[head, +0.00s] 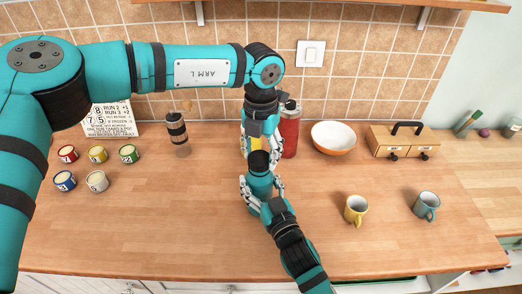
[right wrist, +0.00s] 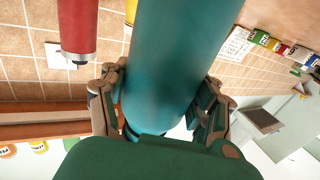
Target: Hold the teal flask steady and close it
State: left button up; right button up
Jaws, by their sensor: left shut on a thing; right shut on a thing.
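The teal flask (head: 259,181) stands upright on the wooden counter in the middle of the head view. My right gripper (head: 262,190) is shut around its body from the front. In the right wrist view the flask (right wrist: 175,65) fills the middle between the fingers of my right gripper (right wrist: 163,105). My left gripper (head: 259,155) comes down from above and is shut on a dark lid (head: 258,159) at the flask's top. Whether the lid is seated or just above the rim is hard to tell. The left gripper is not visible in the right wrist view.
A red flask (head: 290,133) and a partly hidden yellow flask (head: 243,142) stand close behind. A bowl (head: 334,138), a wooden drawer box (head: 404,142), a yellow mug (head: 355,209) and a teal mug (head: 426,206) are right. Several small cans and a shaker (head: 178,135) are left. The front-left counter is clear.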

pick_arm(q)
jog(key=shift+f, duration=0.35)
jog(key=m, duration=0.5)
jog(key=shift+s+d+m, duration=0.15)
jog(key=shift+d+m, duration=0.05)
jog(key=shift+m, duration=0.2)
jog(key=m, duration=0.6)
jog(key=shift+s+d+m, duration=0.1)
jog(key=shift+s+m, duration=0.15)
jog(key=shift+m, duration=0.15)
jog(key=m, duration=0.4)
jog(key=shift+s, duration=0.15)
jog(key=m, duration=0.6)
jog(key=shift+s+a+f+m, duration=0.1)
jog(key=shift+s+a+m, duration=0.1)
jog(key=shift+m, duration=0.2)
jog(key=m, duration=0.4)
jog(key=shift+a, duration=0.15)
jog(key=m, duration=0.4)
jog(key=shift+s+a+m, duration=0.1)
jog(key=shift+a+m, duration=0.1)
jog(key=shift+m, duration=0.1)
jog(key=m, duration=0.4)
jog(key=shift+a, duration=0.15)
jog(key=m, duration=0.6)
jog(key=shift+w+a, duration=0.2)
jog(key=shift+w, duration=0.05)
